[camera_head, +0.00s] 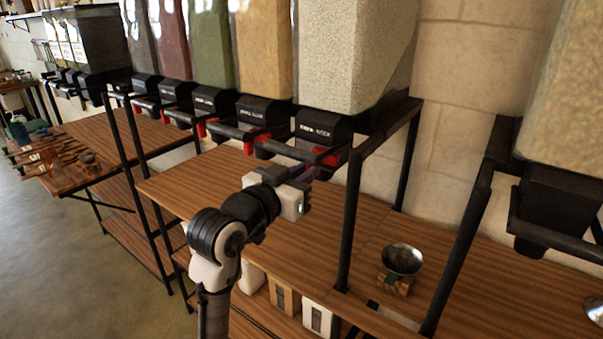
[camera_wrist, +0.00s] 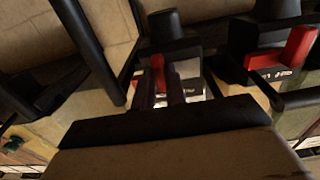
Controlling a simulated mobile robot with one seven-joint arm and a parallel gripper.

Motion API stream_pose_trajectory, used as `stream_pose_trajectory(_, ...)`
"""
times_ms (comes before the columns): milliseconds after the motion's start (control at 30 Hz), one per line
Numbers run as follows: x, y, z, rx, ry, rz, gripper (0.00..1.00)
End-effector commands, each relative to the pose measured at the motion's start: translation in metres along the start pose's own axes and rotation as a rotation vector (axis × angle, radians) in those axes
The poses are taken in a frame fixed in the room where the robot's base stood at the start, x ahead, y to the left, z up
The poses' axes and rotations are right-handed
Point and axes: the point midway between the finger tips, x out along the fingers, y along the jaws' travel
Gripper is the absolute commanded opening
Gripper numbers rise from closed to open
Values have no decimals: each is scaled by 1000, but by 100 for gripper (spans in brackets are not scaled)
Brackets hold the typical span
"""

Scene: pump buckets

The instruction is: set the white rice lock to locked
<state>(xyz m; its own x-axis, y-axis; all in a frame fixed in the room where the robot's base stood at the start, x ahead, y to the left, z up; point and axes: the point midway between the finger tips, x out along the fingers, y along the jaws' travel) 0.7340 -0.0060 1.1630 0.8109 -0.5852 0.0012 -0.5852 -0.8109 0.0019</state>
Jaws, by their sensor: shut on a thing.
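The white rice dispenser (camera_head: 323,128) is the rightmost black unit on the near rack, under a clear bin of pale grain. Its label is small and blurred. Its red lock (camera_head: 327,157) sits low on the front. My gripper (camera_head: 308,173) is just below and in front of it, its fingers partly hidden by the wrist. In the wrist view the red lock (camera_wrist: 158,68) stands between the two dark fingers, and my gripper (camera_wrist: 160,88) is shut on it. Whether the lock is turned to locked I cannot tell.
A neighbouring dispenser (camera_head: 262,112) with its own red lock (camera_wrist: 284,52) is close beside. A black rack post (camera_head: 349,220) stands just right of my gripper. A metal bowl (camera_head: 403,260) on a small wooden stand sits on the wooden counter (camera_head: 290,240) at right.

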Motion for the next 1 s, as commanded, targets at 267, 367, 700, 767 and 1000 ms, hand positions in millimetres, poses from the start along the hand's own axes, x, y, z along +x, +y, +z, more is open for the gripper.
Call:
stream_pose_trajectory(267, 0, 2, 1, 0, -2, 7, 35)
stream_pose_trajectory(367, 0, 2, 1, 0, -2, 5, 35)
stream_pose_trajectory(700, -30, 1, 4, 2, 0, 1, 35)
stream_pose_trajectory(767, -44, 0, 4, 2, 1, 0, 35)
stream_pose_trajectory(1000, -99, 0, 3, 2, 0, 1, 35)
